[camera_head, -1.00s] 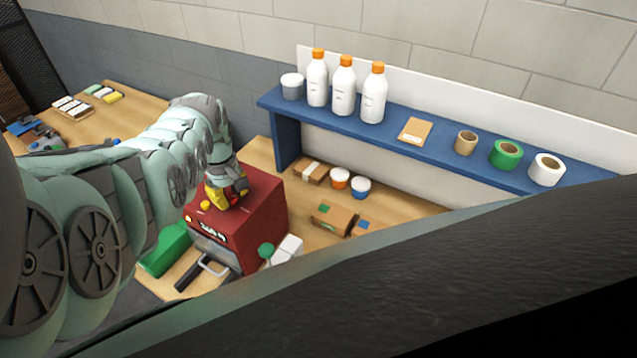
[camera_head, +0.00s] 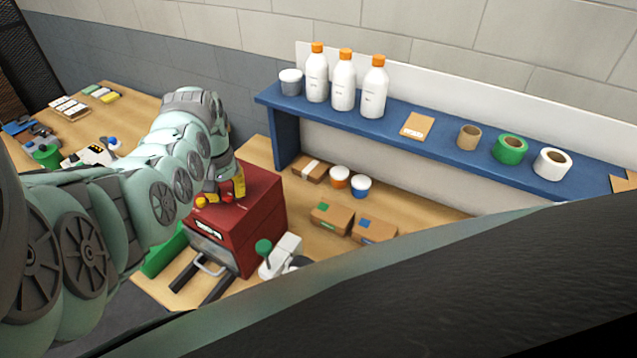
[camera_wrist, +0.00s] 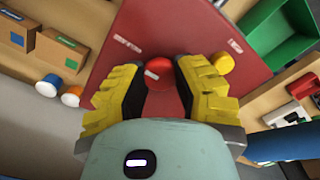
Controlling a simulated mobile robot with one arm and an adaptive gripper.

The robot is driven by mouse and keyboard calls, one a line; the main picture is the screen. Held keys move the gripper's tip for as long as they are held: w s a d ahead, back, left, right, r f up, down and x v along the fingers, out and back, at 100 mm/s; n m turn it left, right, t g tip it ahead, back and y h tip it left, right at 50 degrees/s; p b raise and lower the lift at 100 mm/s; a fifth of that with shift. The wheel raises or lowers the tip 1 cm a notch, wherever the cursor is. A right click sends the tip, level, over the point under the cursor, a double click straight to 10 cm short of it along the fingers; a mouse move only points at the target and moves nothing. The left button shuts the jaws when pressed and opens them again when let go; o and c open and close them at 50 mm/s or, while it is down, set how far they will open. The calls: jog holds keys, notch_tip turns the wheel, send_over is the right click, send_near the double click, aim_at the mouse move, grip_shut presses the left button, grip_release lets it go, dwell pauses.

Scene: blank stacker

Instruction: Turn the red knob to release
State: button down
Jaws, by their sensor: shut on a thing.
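The red knob (camera_wrist: 159,73) sits on top of the dark red machine (camera_head: 262,213), seen from above in the wrist view. My gripper (camera_wrist: 160,88) has its two yellow ribbed fingers on either side of the knob and is shut on it. In the head view my gripper (camera_head: 222,190) is over the machine's top, and its fingers largely hide the knob. A small yellow button (camera_wrist: 223,63) sits on the machine's top beside one finger. It also shows in the head view (camera_head: 201,201).
A grey handle (camera_head: 209,266) sticks out of the machine's front. A green bin (camera_head: 164,254) stands left of it, and a white device with a green knob (camera_head: 281,256) stands right. The blue shelf (camera_head: 300,108) with bottles and tape rolls runs behind. Cardboard boxes (camera_head: 331,218) lie on the bench.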

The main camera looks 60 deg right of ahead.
aim_at(226, 193)
jog(key=shift+w+a+f, duration=0.1)
dwell(0.3)
jog(key=c, duration=0.6)
grip_release()
notch_tip(226, 193, up, 10)
jog(key=shift+f, duration=0.25)
jog(key=shift+r, duration=0.2)
jog(key=shift+r, duration=1.1)
